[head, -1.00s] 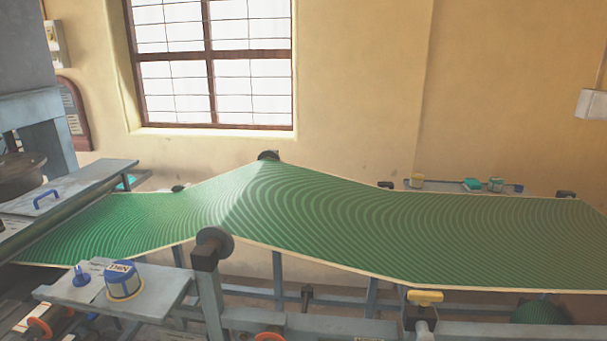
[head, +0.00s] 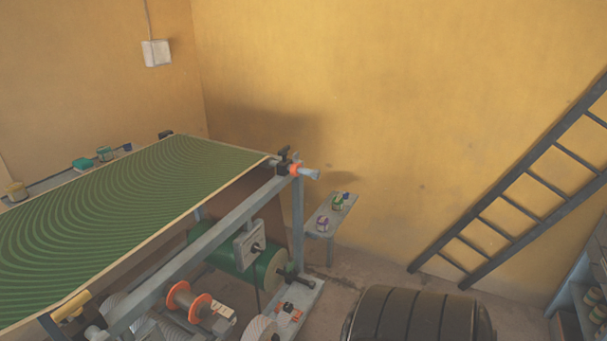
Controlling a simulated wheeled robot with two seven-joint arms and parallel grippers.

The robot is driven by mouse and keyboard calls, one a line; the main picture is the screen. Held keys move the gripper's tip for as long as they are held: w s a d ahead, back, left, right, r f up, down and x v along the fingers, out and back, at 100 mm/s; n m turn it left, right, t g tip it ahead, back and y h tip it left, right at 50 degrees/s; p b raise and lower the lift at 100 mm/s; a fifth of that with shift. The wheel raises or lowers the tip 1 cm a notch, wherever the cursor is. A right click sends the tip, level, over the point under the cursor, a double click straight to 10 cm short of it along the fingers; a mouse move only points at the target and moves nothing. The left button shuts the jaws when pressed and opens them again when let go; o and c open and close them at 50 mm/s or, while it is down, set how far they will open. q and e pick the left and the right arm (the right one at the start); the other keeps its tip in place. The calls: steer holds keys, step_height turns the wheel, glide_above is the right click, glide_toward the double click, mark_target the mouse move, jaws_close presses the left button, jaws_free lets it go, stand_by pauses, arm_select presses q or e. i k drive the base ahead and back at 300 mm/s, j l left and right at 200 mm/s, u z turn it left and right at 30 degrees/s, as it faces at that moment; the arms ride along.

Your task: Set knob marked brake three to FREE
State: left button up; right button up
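No knob that I can read as brake three shows in the head view. A grey plate (head: 243,242) on the frame's near side carries a small dark knob-like part (head: 258,248), too small to read any marking. An orange-collared shaft end (head: 297,169) sits at the frame's far right corner. A yellow handle (head: 71,306) is at the lower left; its marking cannot be read. Neither of my grippers is in view.
A green patterned web (head: 150,200) runs over the frame at left. Below are a green roller (head: 222,255) and orange-flanged reels (head: 187,303). A dark ribbed drum (head: 415,318) stands in front. A ladder (head: 530,180) leans at right. A small shelf (head: 322,222) holds tins.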

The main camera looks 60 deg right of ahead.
mark_target(255, 248)
steer(key=z, duration=1.55)
steer(key=k+l, duration=0.2)
steer(key=i, duration=0.6)
steer(key=u, duration=0.05)
